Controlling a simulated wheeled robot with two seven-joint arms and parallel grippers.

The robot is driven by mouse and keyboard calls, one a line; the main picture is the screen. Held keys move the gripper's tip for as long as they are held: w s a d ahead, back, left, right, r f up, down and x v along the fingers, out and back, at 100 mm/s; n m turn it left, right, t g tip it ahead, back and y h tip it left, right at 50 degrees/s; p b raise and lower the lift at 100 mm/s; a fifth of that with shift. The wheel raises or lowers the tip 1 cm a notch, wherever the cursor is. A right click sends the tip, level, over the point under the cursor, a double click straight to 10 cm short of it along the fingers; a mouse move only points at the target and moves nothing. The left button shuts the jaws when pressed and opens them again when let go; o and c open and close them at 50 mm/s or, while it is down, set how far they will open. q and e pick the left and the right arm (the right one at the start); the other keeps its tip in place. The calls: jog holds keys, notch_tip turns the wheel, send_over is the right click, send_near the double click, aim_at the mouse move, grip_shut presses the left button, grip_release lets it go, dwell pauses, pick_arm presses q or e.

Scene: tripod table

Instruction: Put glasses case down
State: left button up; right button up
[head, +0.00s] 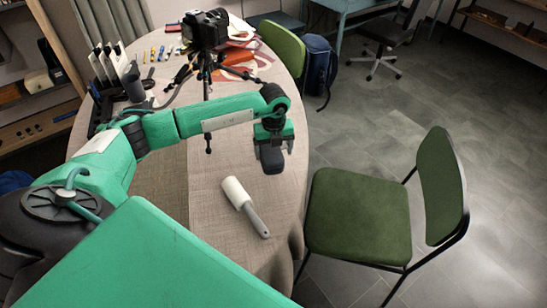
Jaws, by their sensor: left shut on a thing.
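A dark glasses case (271,159) shows under my left gripper (273,143), over the right part of the oval table. My left gripper points down and is shut on the case. The case's upper part is hidden by the gripper. I cannot tell whether the case touches the tabletop. The table (205,255) has a beige cloth. My right gripper is not in view.
A lint roller (245,206) lies just in front of the case. A camera on a tripod (206,32), markers and papers occupy the table's back. A green chair (362,213) stands close to the table's right edge. The cloth around the roller is clear.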

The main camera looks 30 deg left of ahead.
pick_arm(q)
notch_tip(320, 180, down, 4)
jog(key=shift+f, duration=0.5)
jog(key=o, duration=1)
jog(key=shift+r, duration=0.55)
notch_tip(320, 180, up, 10)
jog(key=shift+r+b, duration=0.25)
jog(key=shift+b, duration=0.4)
jog(key=shift+r, duration=0.4)
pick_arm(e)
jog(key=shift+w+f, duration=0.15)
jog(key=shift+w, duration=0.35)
